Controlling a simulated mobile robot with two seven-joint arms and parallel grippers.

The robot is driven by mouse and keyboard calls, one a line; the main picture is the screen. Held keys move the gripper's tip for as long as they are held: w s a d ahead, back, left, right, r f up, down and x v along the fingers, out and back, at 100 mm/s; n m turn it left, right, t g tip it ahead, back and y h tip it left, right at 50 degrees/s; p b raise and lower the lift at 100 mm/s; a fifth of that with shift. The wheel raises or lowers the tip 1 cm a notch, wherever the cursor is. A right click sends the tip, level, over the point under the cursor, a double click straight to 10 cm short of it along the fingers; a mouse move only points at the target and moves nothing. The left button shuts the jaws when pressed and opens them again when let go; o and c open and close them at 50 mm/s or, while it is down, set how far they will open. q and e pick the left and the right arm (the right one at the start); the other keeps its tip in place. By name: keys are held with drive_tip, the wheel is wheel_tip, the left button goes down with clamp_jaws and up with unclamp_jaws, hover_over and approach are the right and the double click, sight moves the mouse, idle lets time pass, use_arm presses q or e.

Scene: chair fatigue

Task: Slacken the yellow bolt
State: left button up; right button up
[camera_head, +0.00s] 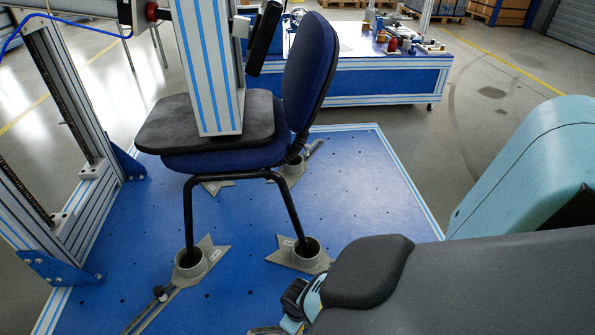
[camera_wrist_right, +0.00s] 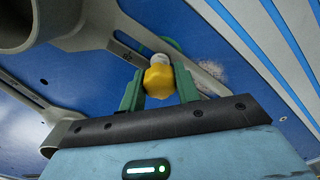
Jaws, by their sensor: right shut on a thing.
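The yellow bolt (camera_wrist_right: 157,80) shows in the right wrist view as a yellow head with a pale piece at its far end, by a slotted grey metal bracket (camera_wrist_right: 105,37). My right gripper (camera_wrist_right: 160,77) has its two green fingers on either side of the bolt head and is shut on it. In the head view my right arm comes in from the lower right and hides the bolt and most of the gripper. My left gripper is in neither view.
A blue office chair (camera_head: 310,70) stands with its legs in grey cup-shaped holders (camera_head: 307,251) on a blue platform (camera_head: 375,185). A striped metal column (camera_head: 207,70) presses on the seat. A metal frame (camera_head: 60,130) stands left, a workbench (camera_head: 350,80) behind.

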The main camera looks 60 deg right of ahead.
drive_tip(key=shift+n, duration=0.5)
drive_tip(key=n, duration=0.3)
drive_tip(key=shift+n, duration=0.3)
drive_tip(key=o, duration=1)
drive_tip(key=m, duration=0.3)
drive_tip(key=shift+r, duration=0.1)
drive_tip(key=shift+m, duration=0.6)
